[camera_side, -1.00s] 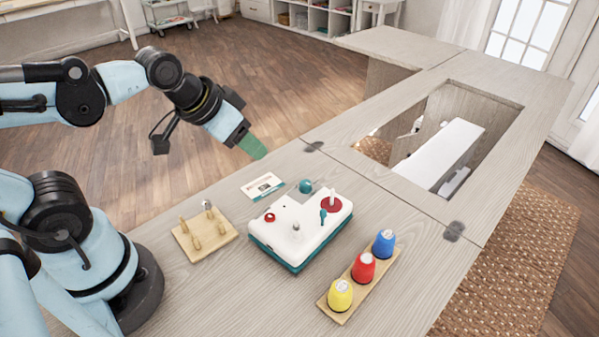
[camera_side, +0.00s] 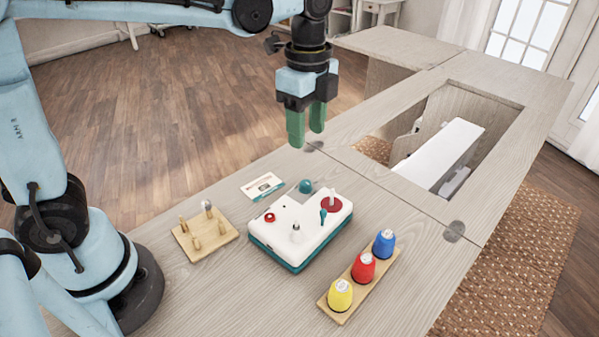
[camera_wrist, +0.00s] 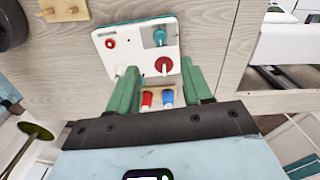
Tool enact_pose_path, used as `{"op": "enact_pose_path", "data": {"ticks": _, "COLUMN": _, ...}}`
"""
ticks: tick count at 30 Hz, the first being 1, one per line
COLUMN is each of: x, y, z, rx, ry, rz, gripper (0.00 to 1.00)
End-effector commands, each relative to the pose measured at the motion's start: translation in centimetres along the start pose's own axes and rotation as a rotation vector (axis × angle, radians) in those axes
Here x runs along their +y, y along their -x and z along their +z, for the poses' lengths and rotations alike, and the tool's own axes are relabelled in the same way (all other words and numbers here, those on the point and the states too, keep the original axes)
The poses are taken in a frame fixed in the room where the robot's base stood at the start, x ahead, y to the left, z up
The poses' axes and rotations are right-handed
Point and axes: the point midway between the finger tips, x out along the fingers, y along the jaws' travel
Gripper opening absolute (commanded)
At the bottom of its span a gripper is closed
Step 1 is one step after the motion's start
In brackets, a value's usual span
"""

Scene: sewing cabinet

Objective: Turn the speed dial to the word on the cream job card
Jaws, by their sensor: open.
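A white machine box with a teal base (camera_side: 282,247) sits on the table and also shows in the wrist view (camera_wrist: 132,50). Its top carries a small red knob (camera_side: 270,217), a grey post (camera_side: 295,234), a teal lever (camera_side: 323,216) and a red disc (camera_side: 338,205) with a white pin. A teal knob (camera_side: 305,186) is at its back edge. I cannot tell which is the speed dial. A pale card (camera_side: 262,186) lies behind the box; its words are too small to read. My gripper (camera_side: 306,127) is open and empty, pointing down, above and behind the box.
A wooden board with pegs (camera_side: 205,232) lies left of the box. A wooden strip (camera_side: 327,306) with yellow, red and blue spools stands right of it. A rectangular opening (camera_side: 440,135) in the table holds a white machine. Table between is clear.

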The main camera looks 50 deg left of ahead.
Motion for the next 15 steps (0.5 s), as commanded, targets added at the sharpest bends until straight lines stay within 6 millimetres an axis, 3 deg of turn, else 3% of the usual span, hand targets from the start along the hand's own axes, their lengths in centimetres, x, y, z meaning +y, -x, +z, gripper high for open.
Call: {"op": "enact_pose_path", "data": {"ticks": 15, "x": 0.0, "y": -7.3, "z": 0.0, "rx": 0.001, "ry": 0.004, "rz": -0.002, "gripper": 0.50}}
